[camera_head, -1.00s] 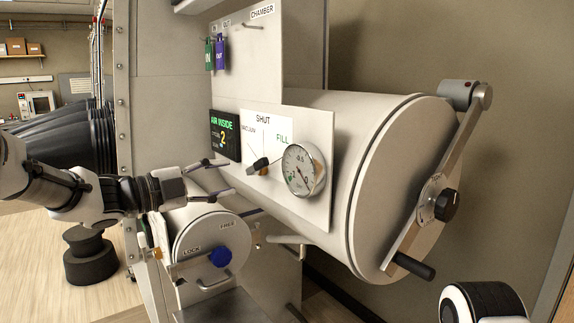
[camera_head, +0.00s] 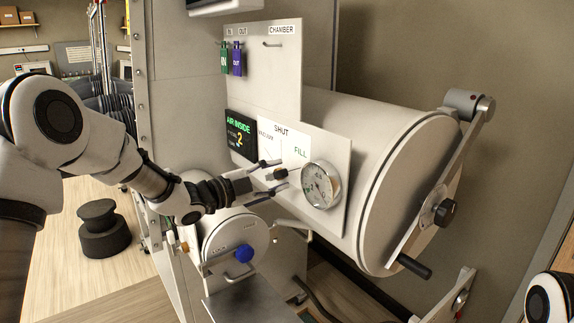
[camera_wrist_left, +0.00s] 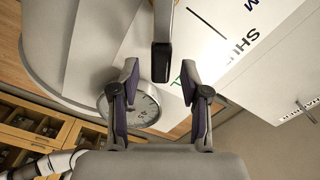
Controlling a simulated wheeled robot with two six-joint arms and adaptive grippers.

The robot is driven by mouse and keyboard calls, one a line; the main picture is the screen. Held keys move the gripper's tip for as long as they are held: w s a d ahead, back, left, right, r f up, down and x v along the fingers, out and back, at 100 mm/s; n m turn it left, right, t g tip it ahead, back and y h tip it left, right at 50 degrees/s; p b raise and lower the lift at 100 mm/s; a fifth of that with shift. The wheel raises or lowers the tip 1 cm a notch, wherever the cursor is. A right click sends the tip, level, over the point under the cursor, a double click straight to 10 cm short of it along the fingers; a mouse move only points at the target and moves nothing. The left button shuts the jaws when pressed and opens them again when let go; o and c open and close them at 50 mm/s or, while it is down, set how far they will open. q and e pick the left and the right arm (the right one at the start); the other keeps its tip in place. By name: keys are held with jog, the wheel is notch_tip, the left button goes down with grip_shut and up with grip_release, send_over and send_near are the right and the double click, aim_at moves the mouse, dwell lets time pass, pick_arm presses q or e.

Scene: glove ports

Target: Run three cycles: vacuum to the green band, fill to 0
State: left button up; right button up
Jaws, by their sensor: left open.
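My left gripper (camera_head: 275,177) is open in front of the valve panel, its fingers on either side of the dark valve handle (camera_head: 281,174). In the left wrist view the handle (camera_wrist_left: 162,35) reaches between the two open fingers (camera_wrist_left: 159,80), with gaps on both sides. The handle sits below the SHUT label, between VACUUM and FILL; its exact setting is hard to tell. The round gauge (camera_head: 320,186) is just right of the gripper; its needle is too small to read surely. The display (camera_head: 240,135) reads AIR INSIDE and 2. My right gripper is out of view.
The large chamber cylinder (camera_head: 375,150) with its clamp bar (camera_head: 435,200) fills the right. A smaller port with a blue knob (camera_head: 243,253) lies below my gripper. Green (camera_head: 224,60) and purple (camera_head: 238,60) tags hang above. A dark stool (camera_head: 103,230) stands left.

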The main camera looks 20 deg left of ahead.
aim_at(279, 174)
pick_arm(q)
jog(key=x, duration=0.3)
jog(key=shift+p, duration=0.35)
grip_shut()
jog(key=shift+r, duration=0.1)
